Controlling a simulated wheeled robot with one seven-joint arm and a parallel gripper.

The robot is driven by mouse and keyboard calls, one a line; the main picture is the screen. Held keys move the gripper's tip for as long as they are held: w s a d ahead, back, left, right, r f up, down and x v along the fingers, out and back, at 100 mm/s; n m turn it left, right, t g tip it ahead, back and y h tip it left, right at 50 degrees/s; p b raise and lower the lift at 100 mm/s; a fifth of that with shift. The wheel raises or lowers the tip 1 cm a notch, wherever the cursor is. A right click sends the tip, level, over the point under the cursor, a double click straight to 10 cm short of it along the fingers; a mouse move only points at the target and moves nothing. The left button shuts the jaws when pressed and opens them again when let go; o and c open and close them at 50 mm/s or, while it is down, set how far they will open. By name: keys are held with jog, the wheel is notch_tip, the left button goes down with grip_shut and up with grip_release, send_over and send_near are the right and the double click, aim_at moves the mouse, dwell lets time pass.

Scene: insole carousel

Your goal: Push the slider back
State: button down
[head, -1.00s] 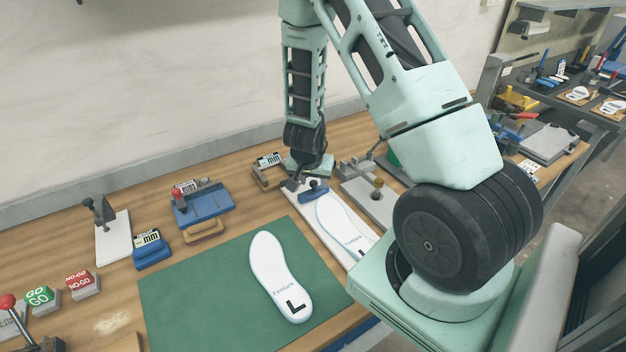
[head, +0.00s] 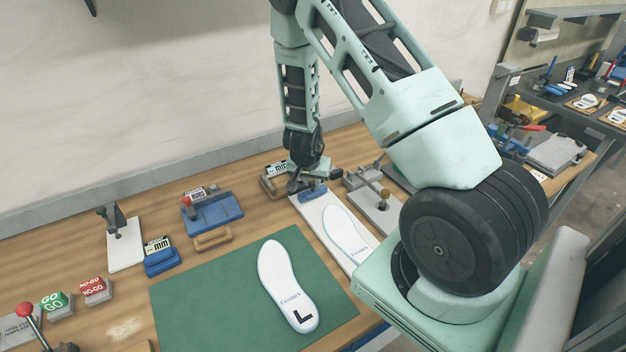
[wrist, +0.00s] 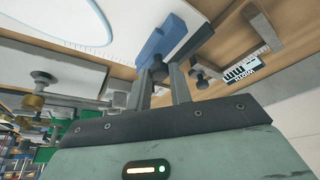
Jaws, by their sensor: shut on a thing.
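The blue slider (head: 313,193) sits across the far end of a white measuring board (head: 330,232) that carries an insole outline. In the wrist view the slider (wrist: 160,42) lies just ahead of my fingers, with its dark round knob (wrist: 158,71) between the fingertips. My gripper (wrist: 160,84) is shut on the knob. In the head view my gripper (head: 306,184) is low over the far end of the board, and the knob is hidden behind it.
A label block (head: 276,171) with a wooden caliper stands close left of the board. A white insole marked L (head: 287,285) lies on the green mat (head: 210,305). A blue gauge (head: 213,212) stands further left.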

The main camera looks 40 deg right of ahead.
jog(key=c, duration=1.3)
grip_release()
jog(key=shift+w, duration=0.3)
jog(key=shift+s, duration=0.1)
jog(key=shift+r, duration=0.1)
jog(key=p+v, duration=0.4)
jog(key=v, duration=1.3)
jog(key=shift+s+a+r+p, duration=0.1)
jog(key=shift+p, duration=0.3)
jog(key=s+a+n+g+y+b, duration=0.1)
jog(key=s+a+n+y+b, duration=0.25)
jog(key=a, duration=0.75)
jog(key=s+a+n+y+b, duration=0.25)
jog(key=a+n, duration=0.25)
jog(key=a, duration=0.7)
jog(key=s+a+r+n+b, duration=0.1)
jog(key=s+a+n, duration=0.1)
jog(key=s, duration=0.3)
jog(key=s+a+r+n+h+b, duration=0.1)
jog(key=s+a+n, duration=0.2)
jog(key=s+n, duration=0.2)
jog(key=s+a+r+n+g+b, duration=0.1)
jog(key=s+a+n, duration=0.1)
jog(key=s+n, duration=0.2)
jog(key=shift+s+a+r+h+b, duration=0.1)
jog(key=shift+s+a+h+b, duration=0.1)
jog(key=shift+s, duration=0.5)
jog(key=shift+s+a+r+h+b, duration=0.1)
jog(key=shift+s+b, duration=0.1)
jog(key=shift+s, duration=0.45)
